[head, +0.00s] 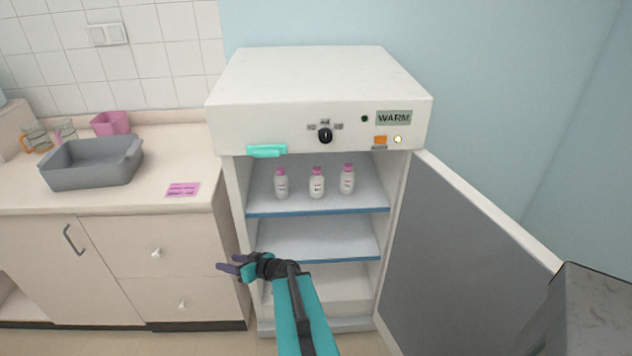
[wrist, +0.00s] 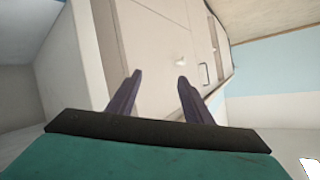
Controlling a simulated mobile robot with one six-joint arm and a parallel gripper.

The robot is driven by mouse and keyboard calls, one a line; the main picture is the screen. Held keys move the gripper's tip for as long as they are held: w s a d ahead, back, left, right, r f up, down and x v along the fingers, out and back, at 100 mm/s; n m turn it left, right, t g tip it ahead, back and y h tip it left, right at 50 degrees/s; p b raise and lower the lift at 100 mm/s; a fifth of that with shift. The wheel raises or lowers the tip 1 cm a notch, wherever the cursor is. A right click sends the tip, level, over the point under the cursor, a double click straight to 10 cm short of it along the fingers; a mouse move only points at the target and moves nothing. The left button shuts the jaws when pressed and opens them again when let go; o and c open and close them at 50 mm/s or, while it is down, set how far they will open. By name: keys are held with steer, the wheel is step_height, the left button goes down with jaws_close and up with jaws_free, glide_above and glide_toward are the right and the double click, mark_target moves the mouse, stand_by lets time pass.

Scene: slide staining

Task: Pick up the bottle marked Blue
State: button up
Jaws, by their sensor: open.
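Three white bottles with pink caps stand upright in a row on the top shelf of the open warming cabinet: a left bottle (head: 281,184), a middle bottle (head: 317,183) and a right bottle (head: 347,180). Each has a small dark label, too small to read, so I cannot tell which is marked Blue. My gripper (head: 226,267) is open and empty, low in front of the cabinet's left side, below and left of the bottles. In the wrist view my gripper (wrist: 158,88) shows two parted fingers with nothing between them; no bottle is visible there.
The cabinet (head: 320,85) has its door (head: 475,250) swung open to the right. The middle shelf (head: 315,238) is empty. On the left, a counter (head: 150,160) carries a grey basin (head: 92,165), a pink card (head: 183,189), a pink container (head: 110,123) and glass jugs.

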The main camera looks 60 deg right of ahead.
steer(key=s+d+r+m+t+h+p, duration=0.1)
steer(key=s+d+r+h, duration=0.15)
steer(key=d+r, duration=0.5)
steer(key=m+g+h+p, duration=0.1)
steer(key=m+h+p, duration=0.25)
steer(key=h, duration=0.75)
glide_toward(319, 174)
steer(key=shift+w+d+r+m+b, duration=0.2)
steer(key=shift+w+d+m+b, duration=0.2)
steer(key=shift+w+d+m, duration=0.15)
steer(key=shift+w+d+f+b, duration=0.1)
steer(key=shift+d+f+b, duration=0.1)
steer(key=shift+b, duration=0.2)
steer(key=b+x, duration=0.2)
steer(key=b, duration=0.4)
steer(key=shift+w+d, duration=0.2)
steer(key=shift+w, duration=0.15)
steer(key=shift+w+d+f+y+b, duration=0.15)
steer(key=shift+y+b, duration=0.1)
steer(key=shift+b, duration=0.35)
steer(key=b+x, duration=0.2)
steer(key=b, duration=0.5)
steer(key=shift+d, duration=0.1)
